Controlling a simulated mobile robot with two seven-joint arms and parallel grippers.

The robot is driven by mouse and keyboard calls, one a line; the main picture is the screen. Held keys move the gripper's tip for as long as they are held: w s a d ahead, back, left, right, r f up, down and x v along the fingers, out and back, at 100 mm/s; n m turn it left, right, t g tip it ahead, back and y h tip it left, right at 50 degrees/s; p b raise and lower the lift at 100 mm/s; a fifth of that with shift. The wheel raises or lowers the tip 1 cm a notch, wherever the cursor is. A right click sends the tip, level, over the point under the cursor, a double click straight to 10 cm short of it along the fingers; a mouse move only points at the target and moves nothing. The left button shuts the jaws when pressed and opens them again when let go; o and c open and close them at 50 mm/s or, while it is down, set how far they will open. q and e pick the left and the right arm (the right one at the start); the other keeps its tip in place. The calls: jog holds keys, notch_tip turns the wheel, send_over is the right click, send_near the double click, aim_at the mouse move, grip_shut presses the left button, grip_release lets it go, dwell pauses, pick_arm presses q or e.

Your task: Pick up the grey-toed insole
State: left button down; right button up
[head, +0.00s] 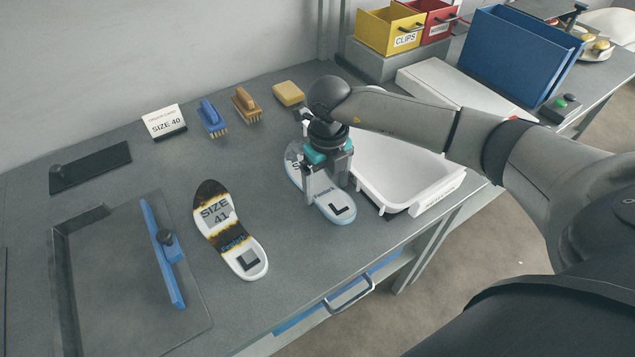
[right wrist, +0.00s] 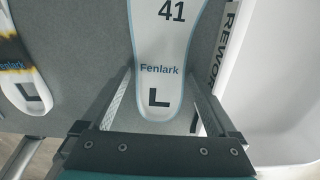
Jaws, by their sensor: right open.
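The grey-toed insole (head: 340,207) lies flat on the bench, white with a pale blue edge and an "L" at the heel. Its grey toe (head: 293,153) shows beyond my right gripper. My right gripper (head: 325,192) is open over its middle, a finger on each side. In the right wrist view the insole (right wrist: 165,55) shows "41", "Fenlark" and "L" between the open fingers (right wrist: 163,88); whether they touch it I cannot tell. Another insole (head: 215,213), with a dark toe, yellow-edged patches and "SIZE 41", lies to the left. My left gripper is not in view.
A white bin (head: 400,170), labelled "REWORK" in the wrist view, stands close on the right. Behind are an order card (head: 164,122) reading "SIZE 40", blue (head: 212,118) and orange (head: 246,104) brushes, and a yellow block (head: 288,93).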

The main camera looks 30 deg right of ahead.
jog(key=shift+f, duration=0.3)
jog(key=shift+c, duration=0.4)
jog(key=c, duration=0.9)
jog(key=shift+r, duration=0.15)
